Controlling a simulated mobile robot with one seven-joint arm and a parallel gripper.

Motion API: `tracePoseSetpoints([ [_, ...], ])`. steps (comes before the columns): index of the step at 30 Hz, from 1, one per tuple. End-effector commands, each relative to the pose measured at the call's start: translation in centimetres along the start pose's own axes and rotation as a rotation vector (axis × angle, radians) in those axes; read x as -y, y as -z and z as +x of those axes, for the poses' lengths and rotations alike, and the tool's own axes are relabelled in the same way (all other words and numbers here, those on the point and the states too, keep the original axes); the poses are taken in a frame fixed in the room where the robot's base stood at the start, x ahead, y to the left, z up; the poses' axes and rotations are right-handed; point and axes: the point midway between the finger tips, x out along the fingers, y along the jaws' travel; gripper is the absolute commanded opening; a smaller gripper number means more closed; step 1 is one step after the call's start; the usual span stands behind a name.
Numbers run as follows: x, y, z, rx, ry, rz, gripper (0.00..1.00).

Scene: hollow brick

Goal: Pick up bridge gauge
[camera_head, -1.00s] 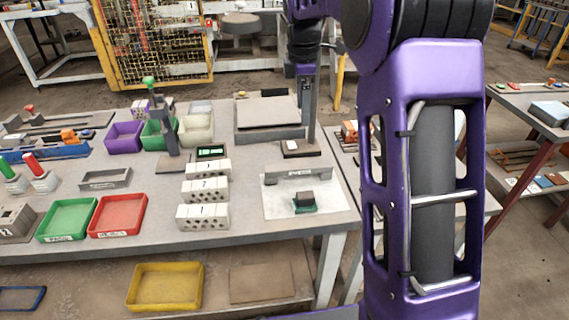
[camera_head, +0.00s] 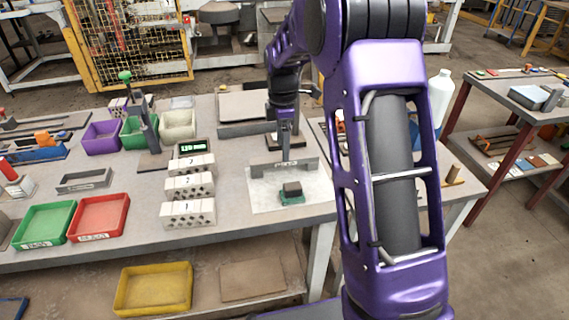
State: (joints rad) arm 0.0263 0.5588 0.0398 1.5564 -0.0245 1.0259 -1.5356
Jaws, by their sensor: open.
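The bridge gauge (camera_head: 265,171) appears to be the low grey bar with a small label, standing at the back of a white sheet (camera_head: 258,200) on the workbench. My gripper (camera_head: 286,157) points down at the bar's upper edge, near its middle. It is open, and its fingertips are small in this view. I cannot tell whether the fingers straddle the bar or touch it. A small dark block on a green base (camera_head: 292,193) sits on the sheet in front of the bar.
White hollow bricks numbered 1 (camera_head: 190,212), 2 (camera_head: 190,187) and 3 (camera_head: 192,164) stand left of the sheet. A green tray (camera_head: 44,224) and a red tray (camera_head: 99,217) lie further left. A grey plate (camera_head: 243,107) is behind. The bench's right edge is close to the sheet.

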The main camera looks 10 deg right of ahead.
Motion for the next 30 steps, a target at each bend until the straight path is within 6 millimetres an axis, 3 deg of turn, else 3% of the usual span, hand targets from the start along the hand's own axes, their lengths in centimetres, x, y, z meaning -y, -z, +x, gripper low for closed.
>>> tracePoseSetpoints([
  [9, 0.1, -0.4, 4.5, 0.001, 0.003, 0.000, 0.75],
  [18, 0.0, -0.4, 4.9, 0.000, 0.001, 0.000, 0.75],
  [30, 0.0, -0.4, 4.9, 0.000, 0.001, 0.000, 0.05],
])
